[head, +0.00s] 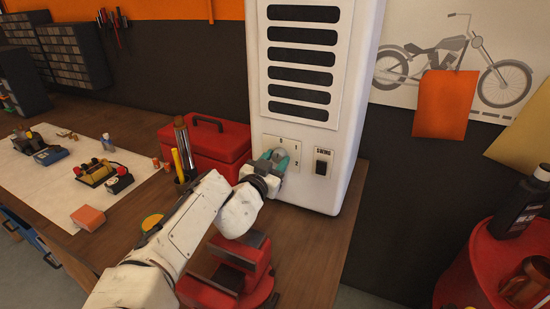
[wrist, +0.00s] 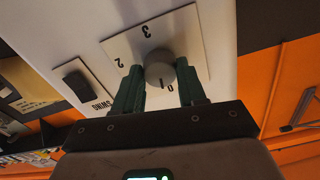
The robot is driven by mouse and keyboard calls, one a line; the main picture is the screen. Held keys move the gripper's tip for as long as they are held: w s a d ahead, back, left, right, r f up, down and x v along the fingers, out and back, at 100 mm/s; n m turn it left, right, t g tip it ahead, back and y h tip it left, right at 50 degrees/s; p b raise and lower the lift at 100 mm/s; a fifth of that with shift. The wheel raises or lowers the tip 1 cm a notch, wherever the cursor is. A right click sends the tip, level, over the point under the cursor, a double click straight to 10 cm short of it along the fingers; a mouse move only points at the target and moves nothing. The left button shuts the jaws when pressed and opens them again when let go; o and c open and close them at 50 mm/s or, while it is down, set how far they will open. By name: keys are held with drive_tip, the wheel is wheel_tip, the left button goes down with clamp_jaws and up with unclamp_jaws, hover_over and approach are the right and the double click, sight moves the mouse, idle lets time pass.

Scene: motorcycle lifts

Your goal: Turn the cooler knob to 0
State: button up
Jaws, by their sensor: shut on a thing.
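The white cooler (head: 360,60) stands on the wooden bench, with a light knob plate (head: 297,148) low on its front. In the wrist view the grey round knob (wrist: 159,68) sits on that plate, with 3 and 2 printed upside down around it. A short dark mark shows at the knob's lower side, close to a numeral that looks like 0; their exact alignment is hard to tell. My gripper (wrist: 160,84) is shut on the knob, one green finger on each side. In the head view my gripper (head: 274,160) partly hides the knob.
A dark SWING switch (head: 322,162) is right of the knob plate. A red toolbox (head: 205,145) and a holder with pens (head: 184,160) stand left of the cooler. A red vise (head: 240,260) is below my arm. A red cart (head: 480,265) is at right.

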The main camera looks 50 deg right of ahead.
drive_tip(key=shift+f+n+p, duration=0.15)
drive_tip(key=shift+n+p, duration=0.15)
drive_tip(key=shift+n, duration=0.7)
drive_tip(key=o, duration=1.1)
drive_tip(key=shift+c, duration=0.2)
